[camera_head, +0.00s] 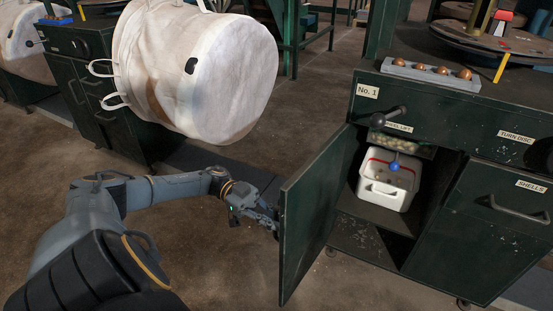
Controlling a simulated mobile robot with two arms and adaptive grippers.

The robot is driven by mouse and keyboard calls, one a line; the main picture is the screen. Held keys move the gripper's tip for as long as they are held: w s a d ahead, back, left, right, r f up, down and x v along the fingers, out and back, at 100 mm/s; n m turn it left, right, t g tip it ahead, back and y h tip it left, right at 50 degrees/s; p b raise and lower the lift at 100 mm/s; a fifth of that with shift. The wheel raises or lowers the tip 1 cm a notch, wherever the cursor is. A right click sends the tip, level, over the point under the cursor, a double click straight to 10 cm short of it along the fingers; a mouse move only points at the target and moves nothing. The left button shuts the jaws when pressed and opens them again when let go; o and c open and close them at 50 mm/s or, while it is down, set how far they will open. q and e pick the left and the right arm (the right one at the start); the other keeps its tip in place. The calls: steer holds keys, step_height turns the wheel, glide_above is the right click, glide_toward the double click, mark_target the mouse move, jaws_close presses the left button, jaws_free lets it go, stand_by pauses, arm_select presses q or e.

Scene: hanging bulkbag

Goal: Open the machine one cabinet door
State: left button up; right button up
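The machine one cabinet (383,235), marked "No. 1", stands at the right of the head view. Its dark green door (305,225) stands open, swung out to the left. My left gripper (272,222) is at the outer face of this door, close to its left edge. The fingertips are dark and partly hidden against the door, so I cannot tell whether they grip anything. My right gripper is out of view.
Inside the cabinet is a white bin (388,188) with a blue ball-ended lever (394,166) above it. A large white bulk bag (200,70) hangs at the upper left, over my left arm. Open floor lies in front of the door.

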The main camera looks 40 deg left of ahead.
arm_select(q)
steer(key=shift+o, duration=1.1)
steer(key=shift+a, duration=0.15)
steer(key=s+a, duration=0.1)
steer(key=a, duration=1)
steer(key=shift+a, duration=0.35)
steer(key=shift+s, duration=0.1)
